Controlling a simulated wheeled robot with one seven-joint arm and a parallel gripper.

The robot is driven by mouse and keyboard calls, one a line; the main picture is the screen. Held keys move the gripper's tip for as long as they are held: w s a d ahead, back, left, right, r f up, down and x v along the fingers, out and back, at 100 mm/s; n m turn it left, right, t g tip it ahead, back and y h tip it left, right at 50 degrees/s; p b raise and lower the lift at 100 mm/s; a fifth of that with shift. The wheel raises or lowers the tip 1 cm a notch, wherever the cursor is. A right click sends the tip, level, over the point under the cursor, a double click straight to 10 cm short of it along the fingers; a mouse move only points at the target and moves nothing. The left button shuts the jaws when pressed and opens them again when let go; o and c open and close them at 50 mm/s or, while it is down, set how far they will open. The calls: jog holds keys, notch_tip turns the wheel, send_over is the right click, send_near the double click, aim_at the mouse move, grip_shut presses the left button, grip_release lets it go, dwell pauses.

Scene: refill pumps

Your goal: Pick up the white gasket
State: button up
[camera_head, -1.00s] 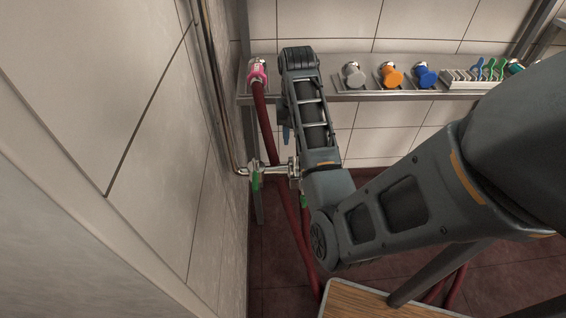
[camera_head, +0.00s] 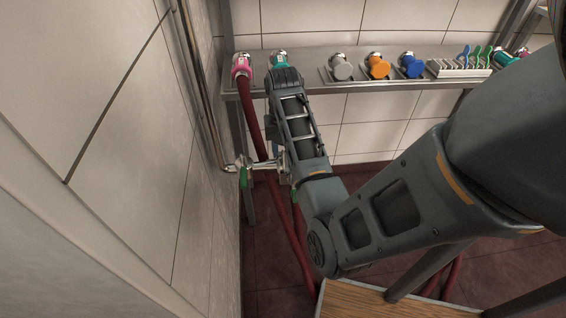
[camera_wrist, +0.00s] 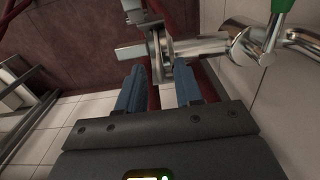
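I cannot make out a white gasket in either view. My gripper shows in the wrist view (camera_wrist: 160,85) with two blue fingers apart, and I see nothing clasped between them. A metal pipe fitting (camera_wrist: 185,48) with a flanged, clamp-like end is just beyond the fingertips; a red hose passes behind it. In the head view this pipe fitting (camera_head: 262,165) sticks out from the left wall, beside my arm. My gripper is mostly hidden behind my arm there.
A metal shelf (camera_head: 365,52) along the back wall holds a pink-collared hose end (camera_head: 241,66), a teal coupling (camera_head: 279,60), and grey (camera_head: 341,68), orange (camera_head: 378,66) and blue (camera_head: 410,65) couplings. A rack (camera_head: 460,68) with coloured keys stands to their right. A wooden surface (camera_head: 380,303) is at the bottom.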

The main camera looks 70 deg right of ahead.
jog(key=shift+c, duration=0.3)
grip_shut()
dwell(0.4)
